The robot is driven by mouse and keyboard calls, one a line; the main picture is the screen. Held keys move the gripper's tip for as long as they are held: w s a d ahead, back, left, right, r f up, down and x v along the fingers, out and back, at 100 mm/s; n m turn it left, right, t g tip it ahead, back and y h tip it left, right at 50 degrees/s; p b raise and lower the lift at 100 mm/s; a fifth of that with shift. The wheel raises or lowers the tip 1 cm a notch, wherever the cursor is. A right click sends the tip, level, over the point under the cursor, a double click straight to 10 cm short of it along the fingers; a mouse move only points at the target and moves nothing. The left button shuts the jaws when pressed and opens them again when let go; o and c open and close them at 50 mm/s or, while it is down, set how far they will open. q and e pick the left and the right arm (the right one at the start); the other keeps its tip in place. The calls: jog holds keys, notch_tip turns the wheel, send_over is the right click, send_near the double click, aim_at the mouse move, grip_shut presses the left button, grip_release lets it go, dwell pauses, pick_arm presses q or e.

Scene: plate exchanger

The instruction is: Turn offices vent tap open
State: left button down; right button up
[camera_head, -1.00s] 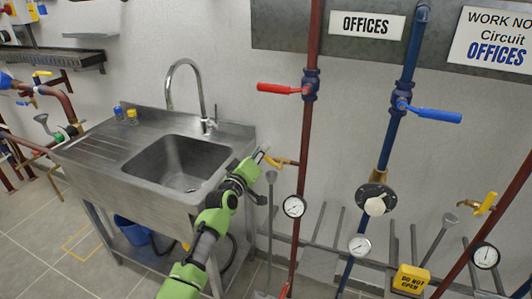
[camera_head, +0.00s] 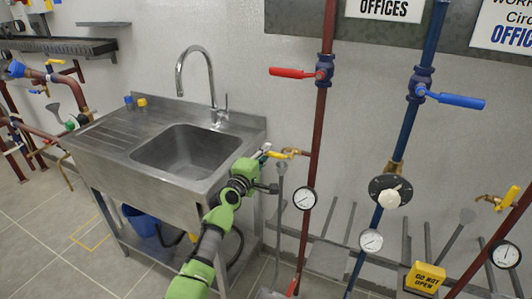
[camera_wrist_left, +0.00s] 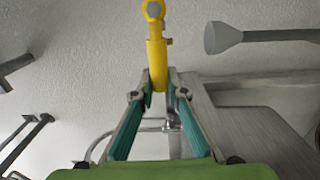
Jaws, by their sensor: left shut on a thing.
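The offices vent tap (camera_head: 293,152) is a small brass tap with a yellow lever, on the red pipe (camera_head: 318,135) below the OFFICES sign (camera_head: 384,8). Its yellow lever (camera_head: 276,154) points left, towards the sink. My left gripper (camera_head: 265,152) reaches up from below to the lever's free end. In the left wrist view the yellow lever (camera_wrist_left: 156,55) stands upright, its lower end between the teal fingertips (camera_wrist_left: 158,82). The gripper is shut on the lever. The fingers partly hide the lever's end in the head view. My right gripper is not in view.
A steel sink (camera_head: 185,150) stands left of my arm. A grey funnel (camera_head: 281,170) sits just below the tap. A red lever (camera_head: 292,72), a blue lever (camera_head: 455,100) and a gauge (camera_head: 305,198) are on the nearby pipes. A yellow DO NOT OPEN box (camera_head: 426,277) is at lower right.

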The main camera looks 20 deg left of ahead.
pick_arm(q)
jog(key=shift+f, duration=0.2)
dwell(0.3)
jog(key=c, duration=2)
grip_release()
jog(key=s, duration=1.2)
jog(key=shift+a, duration=0.2)
jog(key=shift+f, duration=0.1)
